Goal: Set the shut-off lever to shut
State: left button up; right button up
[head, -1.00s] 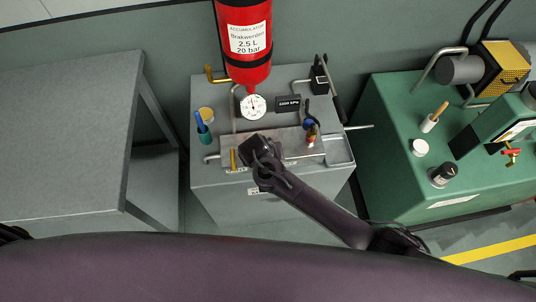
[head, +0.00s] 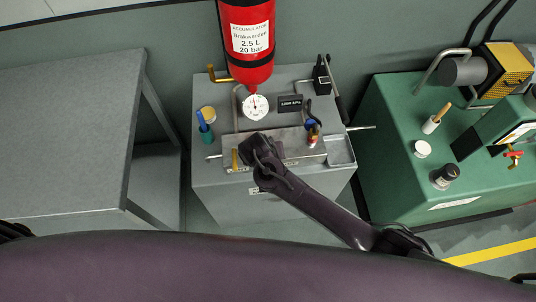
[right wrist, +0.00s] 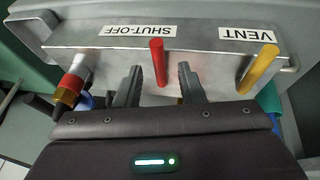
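The shut-off lever is a red bar (right wrist: 158,62) on a grey metal block, beside the SHUT-OFF label (right wrist: 138,31), which reads upside down in the right wrist view. My right gripper (right wrist: 161,70) is open, with one finger on each side of the red lever. A gap shows on the left; the right finger is close to the lever, and I cannot tell if it touches. In the head view my right gripper (head: 257,150) is over the block (head: 290,146) and hides the red lever. My left gripper is not in view.
A yellow lever (right wrist: 257,68) stands by the VENT label (right wrist: 246,34). A red-and-brass fitting (right wrist: 71,82) is at the block's other end. A red accumulator (head: 247,40) and gauge (head: 255,106) stand behind. A bare grey table (head: 70,135) is at the left.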

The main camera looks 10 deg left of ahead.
jog(key=v, duration=0.6)
jog(key=shift+s+r, duration=0.2)
jog(key=shift+r, duration=0.05)
